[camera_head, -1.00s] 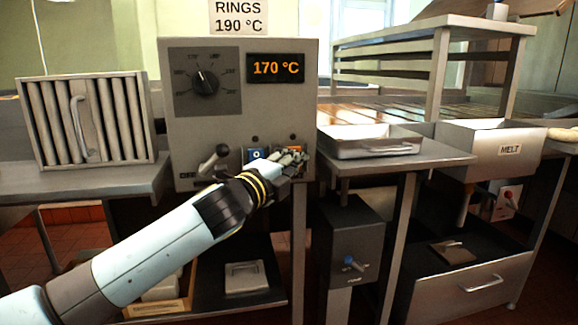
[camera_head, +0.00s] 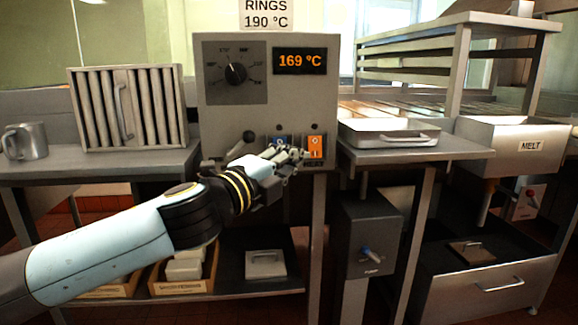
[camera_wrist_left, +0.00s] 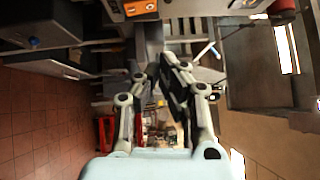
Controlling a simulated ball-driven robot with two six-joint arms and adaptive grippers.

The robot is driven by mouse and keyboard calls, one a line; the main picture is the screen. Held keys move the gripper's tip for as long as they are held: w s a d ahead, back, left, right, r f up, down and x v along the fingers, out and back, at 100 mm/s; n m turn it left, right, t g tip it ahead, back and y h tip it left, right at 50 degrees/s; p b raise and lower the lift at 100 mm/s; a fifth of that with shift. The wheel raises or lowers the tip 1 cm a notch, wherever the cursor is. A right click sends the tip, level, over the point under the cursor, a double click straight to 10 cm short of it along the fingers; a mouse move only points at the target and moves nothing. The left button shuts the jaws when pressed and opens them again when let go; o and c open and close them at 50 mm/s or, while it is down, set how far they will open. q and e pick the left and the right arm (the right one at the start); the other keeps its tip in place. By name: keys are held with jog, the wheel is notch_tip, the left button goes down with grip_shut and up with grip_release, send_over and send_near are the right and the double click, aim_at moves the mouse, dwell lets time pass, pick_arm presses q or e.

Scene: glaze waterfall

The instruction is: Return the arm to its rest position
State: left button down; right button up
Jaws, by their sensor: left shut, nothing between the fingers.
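My left arm comes in from the left, and its gripper (camera_head: 298,156) is shut and empty. It is in front of the lower edge of the grey control panel (camera_head: 212,125), just below the blue switch (camera_head: 280,141) and the orange switch (camera_head: 315,146). It partly hides the blue switch; I cannot tell the exact gap to the panel. In the left wrist view the gripper's fingers (camera_wrist_left: 157,68) are close together with nothing between them. My right gripper is in neither view.
The panel has a dial (camera_head: 235,73), a display (camera_head: 300,61) reading 169 °C and a lever (camera_head: 240,143). A metal mug (camera_head: 26,142) and slatted rack (camera_head: 127,107) stand left.

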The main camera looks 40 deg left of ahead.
pick_arm(q)
jog(key=shift+s+r, duration=0.1)
jog(key=shift+s, duration=0.4)
jog(key=shift+d, duration=0.1)
jog(key=s+a+f+n+g+y, duration=0.1)
jog(key=a+f+n+g, duration=0.2)
jog(key=f, duration=0.8)
jog(key=s+a+f+n+g+y, duration=0.2)
jog(key=f, duration=1)
jog(key=s+f+n+g+h, duration=0.1)
jog(key=s+f+n+g, duration=0.15)
jog(key=s+f, duration=0.45)
jog(key=s+f+n+g, duration=0.2)
jog(key=s+f+g, duration=0.1)
jog(key=f, duration=0.8)
jog(key=s+d+f+n+g+h, duration=0.1)
jog(key=s+d+f+n+g, duration=0.3)
jog(key=s+f, duration=1.05)
jog(key=s+d+f+n+g, duration=0.2)
jog(key=s+d+f, duration=0.1)
jog(key=s, duration=0.7)
jog(key=s+d+f+n+g+h, duration=0.1)
jog(key=s+d+f+n+g, duration=0.1)
jog(key=s, duration=0.8)
jog(key=shift+d+f+h, duration=0.3)
jog(key=shift+d+f, duration=0.5)
jog(key=shift+f, duration=0.1)
